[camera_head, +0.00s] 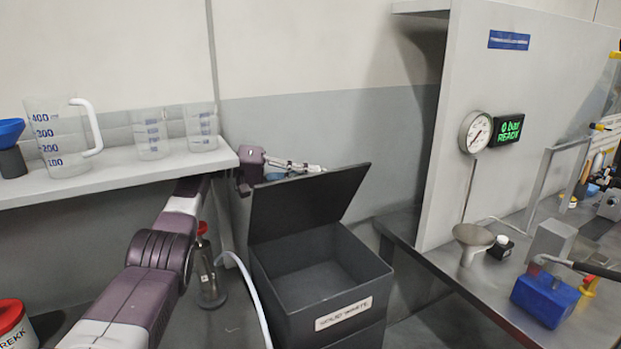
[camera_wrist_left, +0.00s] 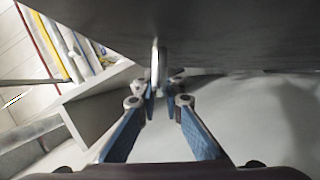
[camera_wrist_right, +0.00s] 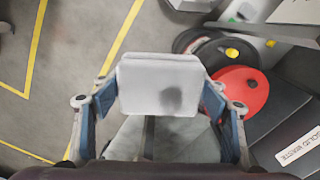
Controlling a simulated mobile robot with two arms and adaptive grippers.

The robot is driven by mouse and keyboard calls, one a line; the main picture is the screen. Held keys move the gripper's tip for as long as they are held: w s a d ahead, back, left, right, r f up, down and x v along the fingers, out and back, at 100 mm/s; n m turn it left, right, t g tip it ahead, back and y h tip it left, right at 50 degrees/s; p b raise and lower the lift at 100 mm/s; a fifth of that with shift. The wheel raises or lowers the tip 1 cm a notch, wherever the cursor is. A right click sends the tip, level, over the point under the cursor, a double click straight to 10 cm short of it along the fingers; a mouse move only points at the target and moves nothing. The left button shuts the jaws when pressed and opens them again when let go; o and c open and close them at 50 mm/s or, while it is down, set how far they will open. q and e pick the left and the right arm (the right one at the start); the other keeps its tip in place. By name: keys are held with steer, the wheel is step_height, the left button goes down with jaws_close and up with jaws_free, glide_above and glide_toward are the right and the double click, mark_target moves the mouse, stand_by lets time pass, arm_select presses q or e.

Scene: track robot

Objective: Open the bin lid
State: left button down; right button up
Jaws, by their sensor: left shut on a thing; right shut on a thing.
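The dark grey bin (camera_head: 350,290) with a "SOLID WASTE" label stands in the middle of the head view. Its lid (camera_head: 305,208) is raised and tilts up at the back, so the inside shows empty. My left gripper (camera_head: 316,168) is at the lid's upper edge, partly hidden behind it. In the left wrist view my left gripper (camera_wrist_left: 161,88) is shut on a thin pale tab (camera_wrist_left: 155,66) beneath a dark panel. My right gripper (camera_wrist_right: 160,98), seen only in its wrist view, is shut on a pale grey block (camera_wrist_right: 158,82). The bin also shows there at the right (camera_wrist_right: 291,120).
A shelf (camera_head: 130,179) with a jug (camera_head: 58,140) and two beakers runs at the left. A metal bench (camera_head: 480,297) with a blue box (camera_head: 545,298) stands at the right. Red (camera_wrist_right: 240,92) and black round things lie near the bin.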

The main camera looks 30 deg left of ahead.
stand_by(0.3)
arm_select(q)
steer(key=c, duration=2)
jaws_free()
steer(key=shift+a, duration=0.1)
steer(key=shift+c, duration=0.2)
